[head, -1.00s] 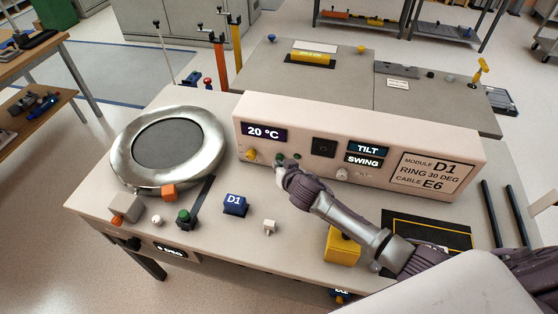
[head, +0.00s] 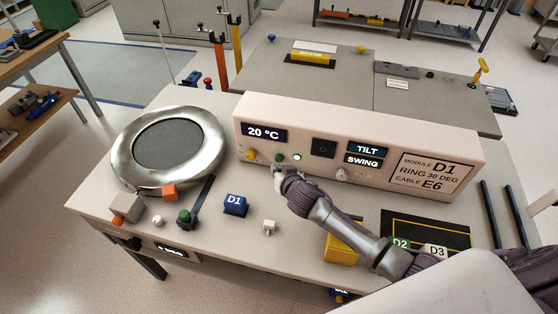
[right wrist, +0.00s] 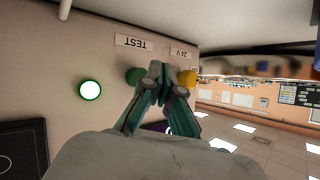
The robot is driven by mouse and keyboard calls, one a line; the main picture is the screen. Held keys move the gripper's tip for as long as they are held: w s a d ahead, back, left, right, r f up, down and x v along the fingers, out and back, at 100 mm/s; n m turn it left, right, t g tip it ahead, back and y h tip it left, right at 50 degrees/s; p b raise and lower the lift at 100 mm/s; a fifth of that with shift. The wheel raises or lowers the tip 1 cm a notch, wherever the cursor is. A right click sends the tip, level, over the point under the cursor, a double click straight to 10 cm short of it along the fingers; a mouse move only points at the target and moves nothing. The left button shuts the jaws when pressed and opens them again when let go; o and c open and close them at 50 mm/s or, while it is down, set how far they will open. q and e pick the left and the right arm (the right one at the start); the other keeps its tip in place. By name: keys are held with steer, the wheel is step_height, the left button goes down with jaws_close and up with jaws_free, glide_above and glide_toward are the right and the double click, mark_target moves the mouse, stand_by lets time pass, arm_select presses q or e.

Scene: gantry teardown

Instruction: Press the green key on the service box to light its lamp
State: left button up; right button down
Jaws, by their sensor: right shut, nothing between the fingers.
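The service box (head: 400,125) is a beige housing with a 20 °C display at the back of the bench. Its green key (head: 279,158) sits between a yellow knob (head: 251,155) and the lamp (head: 297,157). The lamp glows white; in the right wrist view the lit lamp (right wrist: 90,90) has a green rim. My right gripper (head: 278,171) is shut and empty, just in front of and below the green key. In the right wrist view its fingertips (right wrist: 160,72) partly overlap the green key (right wrist: 134,76); contact cannot be told. My left gripper is out of view.
A silver ring (head: 122,172) lies on the bench at left. A blue D1 block (head: 235,205), a small white piece (head: 269,227), a green-topped block (head: 186,218) and a yellow block (head: 341,248) stand along the front. A dark tray (head: 458,232) lies at right.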

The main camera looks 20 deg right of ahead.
steer(key=shift+s+a+p, duration=0.2)
steer(key=shift+s+a, duration=0.35)
steer(key=shift+s, duration=0.3)
steer(key=shift+s+a+p, duration=0.15)
steer(key=shift+s+a, duration=0.45)
steer(key=shift+s, duration=0.2)
steer(key=shift+s+a+p, duration=0.2)
steer(key=shift+s+a, duration=0.35)
steer(key=shift+s, duration=0.3)
